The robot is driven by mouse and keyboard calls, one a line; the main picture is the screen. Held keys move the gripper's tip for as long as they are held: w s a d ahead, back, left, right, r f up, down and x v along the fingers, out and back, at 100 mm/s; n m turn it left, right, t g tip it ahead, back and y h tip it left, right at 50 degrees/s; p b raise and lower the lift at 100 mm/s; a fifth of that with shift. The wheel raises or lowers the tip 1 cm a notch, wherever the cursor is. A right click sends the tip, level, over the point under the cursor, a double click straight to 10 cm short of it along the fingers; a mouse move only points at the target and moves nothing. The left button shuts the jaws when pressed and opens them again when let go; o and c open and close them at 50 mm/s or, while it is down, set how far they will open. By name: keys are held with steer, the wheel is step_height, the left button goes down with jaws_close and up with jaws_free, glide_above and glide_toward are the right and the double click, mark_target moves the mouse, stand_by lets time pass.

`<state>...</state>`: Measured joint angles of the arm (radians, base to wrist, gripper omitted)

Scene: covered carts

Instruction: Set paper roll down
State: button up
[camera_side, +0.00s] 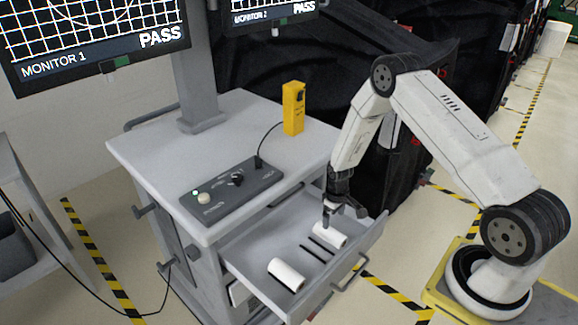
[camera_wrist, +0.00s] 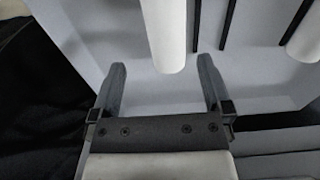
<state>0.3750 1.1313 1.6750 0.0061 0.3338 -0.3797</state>
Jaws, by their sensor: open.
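Two white paper rolls lie in the open grey drawer. One roll (camera_side: 330,235) lies toward the back right, just below my gripper (camera_side: 333,214). The other roll (camera_side: 286,274) lies nearer the front left. In the wrist view, the near roll (camera_wrist: 165,35) points down into the gap between the fingertips of my gripper (camera_wrist: 162,65). There is a gap on both sides of it, so my gripper is open and holds nothing. The second roll (camera_wrist: 305,40) shows at the right edge. The drawer (camera_side: 262,251) stands pulled out from the cart.
Two thin black sticks (camera_side: 318,248) lie between the rolls. The drawer's raised walls surround them. On the cart top (camera_side: 160,145) are a control box (camera_side: 232,188) and a yellow handheld device (camera_side: 293,108). Black covers (camera_side: 400,160) stand close behind the drawer.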

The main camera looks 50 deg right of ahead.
mark_target(332, 229)
steer(key=shift+r, duration=2.35)
steer(key=s+a+r+t, duration=0.1)
steer(key=s+a+r, duration=0.1)
steer(key=a+r, duration=0.4)
steer(key=s+a+r, duration=0.2)
steer(key=a+r, duration=0.2)
steer(key=r, duration=0.4)
steer(key=s+a+r+t, duration=0.1)
steer(key=s+a+r, duration=0.5)
steer(key=s+r, duration=0.1)
steer(key=shift+s+t, duration=0.3)
steer(key=shift+s, duration=0.6)
